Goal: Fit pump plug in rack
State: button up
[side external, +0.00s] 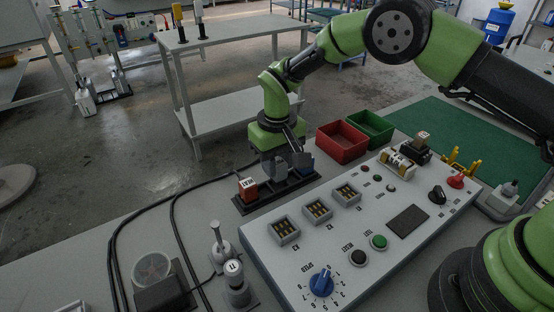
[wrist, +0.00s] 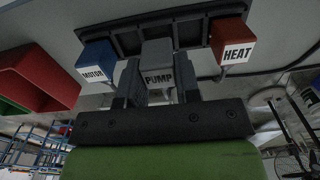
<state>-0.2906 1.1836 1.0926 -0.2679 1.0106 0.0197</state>
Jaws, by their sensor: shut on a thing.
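The grey plug labelled PUMP (wrist: 157,78) is between the two fingers of my gripper (wrist: 157,92), which is shut on it. The black rack (wrist: 130,42) lies just beyond the plug in the wrist view. The PUMP plug stands at the rack's middle place, between the blue MOTOR plug (wrist: 97,56) and the red HEAT plug (wrist: 232,42). I cannot tell whether it is fully seated. In the side view, my gripper (side external: 283,160) points down over the rack (side external: 258,205), with the red HEAT plug (side external: 247,187) at the left end. The fingers partly hide the grey plug there.
A control panel (side external: 330,235) with several sockets (side external: 317,210), knobs and buttons stands in front of the rack. A red bin (side external: 342,142) and a green bin (side external: 371,130) stand behind to the right. Black cables (side external: 175,215) run on the left.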

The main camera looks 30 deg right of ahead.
jog(key=shift+f, duration=0.85)
jog(key=o, duration=1)
notch_tip(320, 180, up, 9)
jog(key=shift+r, duration=0.2)
jog(key=s+d+r+m+t, duration=0.1)
jog(key=s+d+r, duration=0.15)
jog(key=r, duration=0.35)
jog(key=s+d+r+t+y, duration=0.1)
jog(key=s+r, duration=0.2)
jog(key=r, duration=0.2)
jog(key=s+d+r+m+t, duration=0.1)
jog(key=s+d+r, duration=0.15)
jog(key=r, duration=0.35)
jog(key=s+d+t, duration=0.1)
jog(key=s, duration=0.5)
jog(key=s+d+r+m+t, duration=0.1)
jog(key=s, duration=0.4)
jog(key=s+d+m+t+y, duration=0.1)
jog(key=s+t, duration=0.1)
jog(key=s, duration=0.4)
jog(key=shift+s+d+r, duration=0.15)
jog(key=shift+s+r, duration=0.2)
jog(key=shift+r, duration=0.05)
